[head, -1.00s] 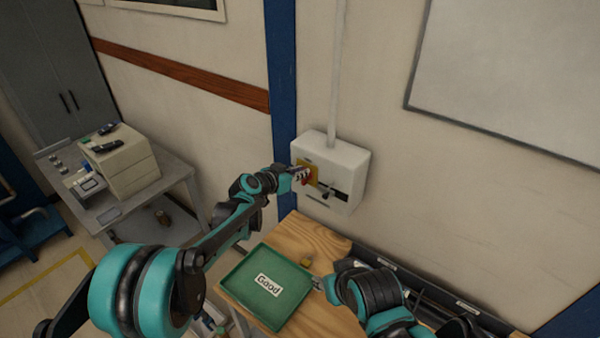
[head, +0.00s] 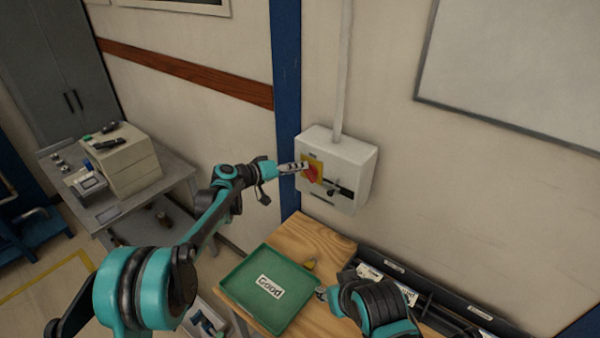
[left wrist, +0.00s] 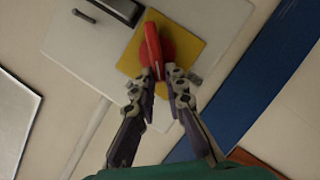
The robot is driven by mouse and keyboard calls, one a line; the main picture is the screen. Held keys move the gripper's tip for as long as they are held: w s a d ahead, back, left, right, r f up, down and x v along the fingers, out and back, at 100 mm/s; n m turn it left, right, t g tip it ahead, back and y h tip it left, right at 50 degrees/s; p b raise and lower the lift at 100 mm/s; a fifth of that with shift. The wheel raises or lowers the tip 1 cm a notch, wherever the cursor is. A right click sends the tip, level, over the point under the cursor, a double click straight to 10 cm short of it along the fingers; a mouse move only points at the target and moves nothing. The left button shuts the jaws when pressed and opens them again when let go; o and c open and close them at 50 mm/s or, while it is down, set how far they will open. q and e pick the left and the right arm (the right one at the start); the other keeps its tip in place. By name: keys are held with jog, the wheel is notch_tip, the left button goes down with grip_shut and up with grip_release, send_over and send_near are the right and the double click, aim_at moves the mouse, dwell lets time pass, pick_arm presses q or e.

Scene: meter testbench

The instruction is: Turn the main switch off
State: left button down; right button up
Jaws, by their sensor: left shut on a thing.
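The main switch is a red handle (head: 311,174) on a yellow plate (head: 318,162), set in a pale grey box (head: 355,160) on the wall. My left gripper (head: 302,168) reaches the handle from the left. In the left wrist view, the red handle (left wrist: 153,42) stands out from the yellow plate (left wrist: 188,52). The fingertips of my left gripper (left wrist: 160,76) are shut on the handle's near end. My right gripper (head: 322,293) is low beside the green tray, mostly hidden by its own arm, so its opening cannot be made out.
A dark lever (head: 334,188) sits on the box just right of the handle. A black rail (head: 420,283) runs along the wall. A blue post (head: 285,90) stands left of the box.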

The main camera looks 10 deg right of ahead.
pick_arm(q)
jog(key=shift+w+a+f+n+g+h+b, duration=0.15)
jog(key=shift+f+n+h+b, duration=0.4)
jog(key=shift+n+b, duration=0.55)
jog(key=shift+w+a+f+n+g+h+b, duration=0.15)
jog(key=shift+f+n+h+b, duration=0.15)
jog(key=shift+n+h+b, duration=0.75)
jog(key=shift+w+a+f+n+h+b, duration=0.15)
jog(key=shift+f+n+b, duration=0.3)
jog(key=shift+n+b, duration=0.7)
jog(key=shift+d+n, duration=0.1)
jog(key=shift+n, duration=0.3)
jog(key=c, duration=1.6)
grip_release()
jog(key=shift+o, duration=0.2)
jog(key=v, duration=1.2)
